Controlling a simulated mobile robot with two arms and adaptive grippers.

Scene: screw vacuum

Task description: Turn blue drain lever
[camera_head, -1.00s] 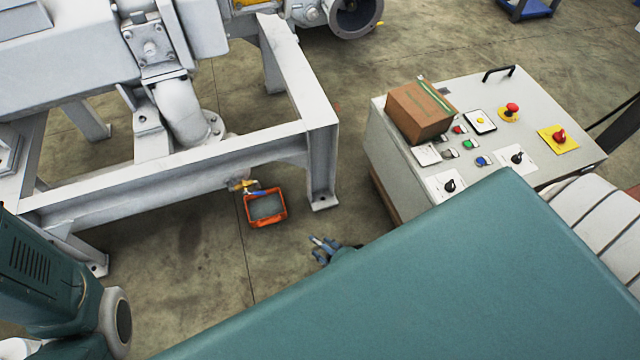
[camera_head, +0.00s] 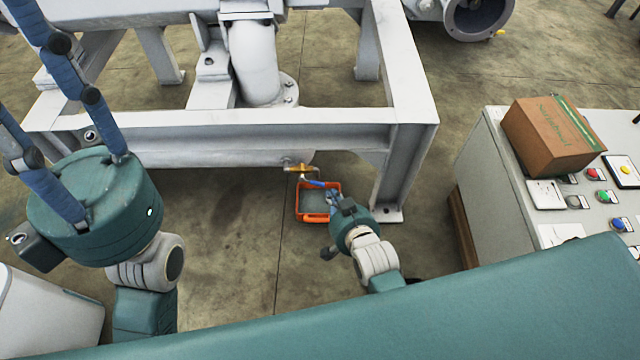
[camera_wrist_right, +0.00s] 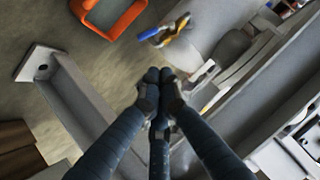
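The blue drain lever (camera_head: 313,183) sits on a brass valve (camera_head: 299,168) below the white frame's lower beam. My right gripper (camera_head: 333,197) is just right of and below the lever in the head view, over the orange bin. In the wrist view its fingers (camera_wrist_right: 160,77) are together with nothing seen between them. My left gripper (camera_head: 55,110) is at the left, its blue fingers spread upward and apart, partly cut off by the picture's edge.
An orange bin (camera_head: 338,216) stands on the floor below the valve. The frame's leg (camera_head: 402,185) is right of it. A control cabinet (camera_head: 480,180) with a cardboard box (camera_head: 552,137) stands farther right. The floor left of the bin is clear.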

